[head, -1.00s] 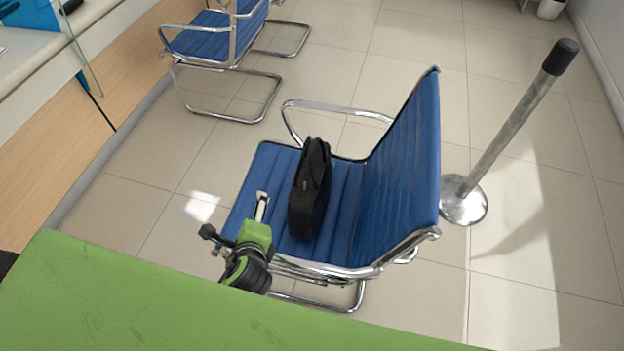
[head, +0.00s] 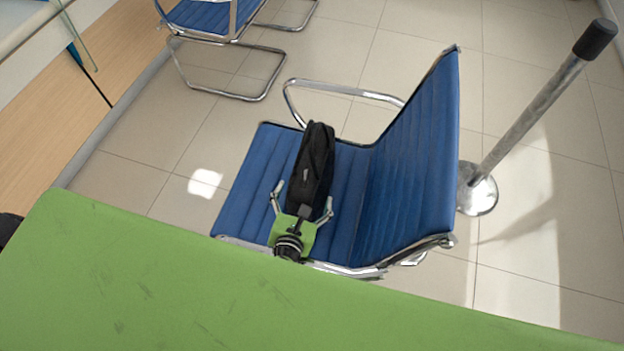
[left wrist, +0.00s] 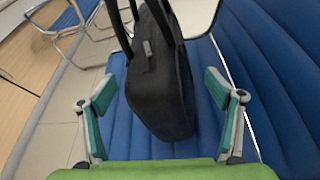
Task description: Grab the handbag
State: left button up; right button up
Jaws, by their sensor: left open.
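The black handbag (head: 314,160) stands upright on the blue seat of a chair (head: 257,165), beside its backrest. In the left wrist view the handbag (left wrist: 160,90) shows its handles rising toward the top edge. My left gripper (head: 303,205) is open at the near end of the handbag, with one finger to each side of it. In the left wrist view the open fingers of my left gripper (left wrist: 163,95) have the bag between and beyond them, with gaps at both sides. My right gripper is not in view.
A green surface (head: 200,300) fills the near part of the head view. The chair's backrest (head: 415,165) rises right of the bag, with a metal armrest (head: 345,90) beyond. A metal post (head: 530,115) stands at right. Another blue chair (head: 205,15) is at upper left.

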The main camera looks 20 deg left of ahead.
aim_at(309, 178)
pick_arm(q)
jog(key=x, duration=0.7)
jog(key=shift+w+r+b, duration=0.1)
jog(key=shift+w+b, duration=0.1)
jog(key=shift+b, duration=0.15)
